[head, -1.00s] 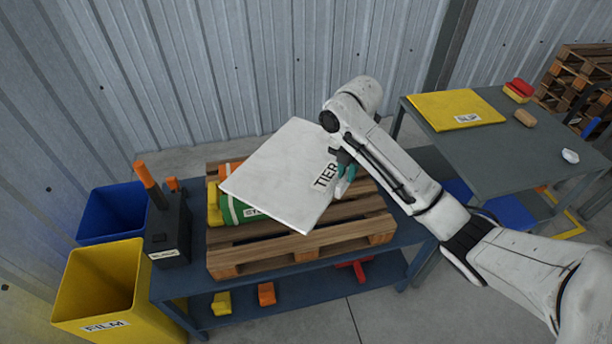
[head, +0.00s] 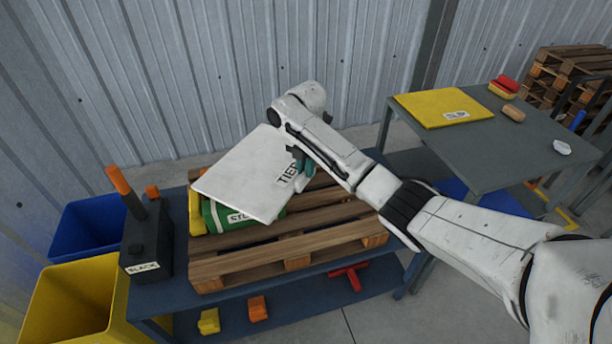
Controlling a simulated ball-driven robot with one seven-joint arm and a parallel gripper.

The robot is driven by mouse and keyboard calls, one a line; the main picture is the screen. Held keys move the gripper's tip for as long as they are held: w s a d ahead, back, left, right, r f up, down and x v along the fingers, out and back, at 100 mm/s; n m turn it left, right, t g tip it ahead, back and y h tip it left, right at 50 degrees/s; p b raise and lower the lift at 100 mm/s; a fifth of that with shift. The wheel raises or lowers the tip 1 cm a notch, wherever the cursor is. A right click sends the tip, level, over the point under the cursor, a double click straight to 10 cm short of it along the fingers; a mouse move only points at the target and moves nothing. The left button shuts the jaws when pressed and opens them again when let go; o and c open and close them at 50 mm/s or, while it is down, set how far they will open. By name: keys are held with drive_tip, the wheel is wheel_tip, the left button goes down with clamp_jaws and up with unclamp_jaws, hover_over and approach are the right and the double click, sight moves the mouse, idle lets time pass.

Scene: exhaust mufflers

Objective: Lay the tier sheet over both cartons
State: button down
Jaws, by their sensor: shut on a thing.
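The tier sheet (head: 235,175) is a white square panel marked "TIER". My gripper (head: 304,168) is shut on its right edge, beside the lettering, and the arm partly hides the jaws. The sheet hangs tilted over the left part of a wooden pallet (head: 325,238). Under it shows a green carton (head: 222,217) with a white label, mostly covered. A yellow and orange piece (head: 196,212) shows at the sheet's left edge; I cannot tell whether it belongs to the second carton. Whether the sheet touches the cartons is not clear.
The pallet sits on a blue-grey bench (head: 180,270). A black box (head: 146,245) with an orange-tipped handle stands left of it. Yellow (head: 75,300) and blue (head: 85,225) bins stand further left. A table (head: 500,150) with a yellow sheet (head: 443,109) is at right.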

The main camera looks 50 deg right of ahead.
drive_tip(key=shift+f, duration=2)
drive_tip(key=c, duration=1.1)
unclamp_jaws()
drive_tip(key=shift+r, duration=0.1)
